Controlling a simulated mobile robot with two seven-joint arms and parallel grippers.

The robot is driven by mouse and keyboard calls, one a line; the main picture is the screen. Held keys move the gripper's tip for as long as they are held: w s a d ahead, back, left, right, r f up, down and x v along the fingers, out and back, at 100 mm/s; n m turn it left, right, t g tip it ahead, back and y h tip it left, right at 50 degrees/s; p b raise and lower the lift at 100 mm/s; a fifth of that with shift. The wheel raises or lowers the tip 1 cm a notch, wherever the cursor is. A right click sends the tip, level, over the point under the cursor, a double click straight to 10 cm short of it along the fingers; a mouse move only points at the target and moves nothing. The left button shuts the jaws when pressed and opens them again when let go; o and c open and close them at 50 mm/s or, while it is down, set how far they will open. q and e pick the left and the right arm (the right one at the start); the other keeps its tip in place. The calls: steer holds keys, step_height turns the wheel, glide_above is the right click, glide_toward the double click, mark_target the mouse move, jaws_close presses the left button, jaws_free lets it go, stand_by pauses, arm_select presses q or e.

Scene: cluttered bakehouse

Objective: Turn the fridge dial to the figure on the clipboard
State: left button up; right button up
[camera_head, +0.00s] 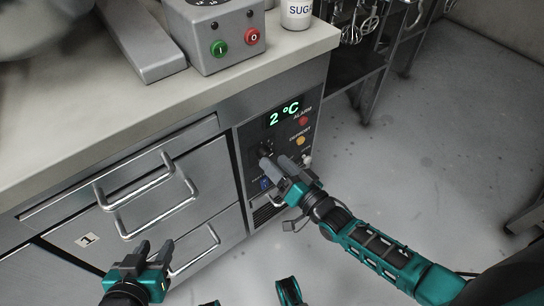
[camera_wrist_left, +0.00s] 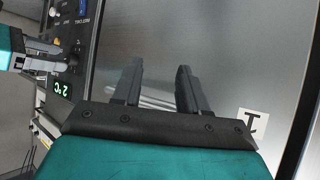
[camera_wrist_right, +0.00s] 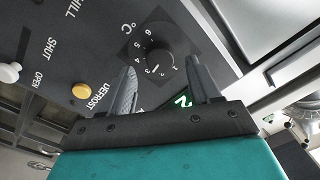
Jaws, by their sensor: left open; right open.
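The fridge dial (camera_wrist_right: 158,60) is a round black knob with a ring of white figures and a °C mark, seen in the right wrist view. In the head view it is a small dark knob (camera_head: 266,149) below the green display (camera_head: 284,113), which reads 2 °C. My right gripper (camera_head: 277,164) is open just in front of the panel, its fingertips close to the dial. The right wrist view shows the dial between the finger lines; I cannot tell whether they touch it. My left gripper (camera_head: 154,250) is open and empty before the drawers. No clipboard is in view.
The red alarm button (camera_head: 303,121) and yellow defrost button (camera_head: 300,140) sit right of the dial; a blue switch (camera_head: 265,184) is below. Drawers with bar handles (camera_head: 160,212) are at left. A control box (camera_head: 215,35) and sugar jar (camera_head: 297,12) stand on the counter.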

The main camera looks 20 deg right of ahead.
arm_select(q)
steer(key=shift+d+r+p, duration=0.15)
steer(key=shift+r+p, duration=0.55)
steer(key=shift+r, duration=0.25)
arm_select(e)
steer(key=v, duration=1)
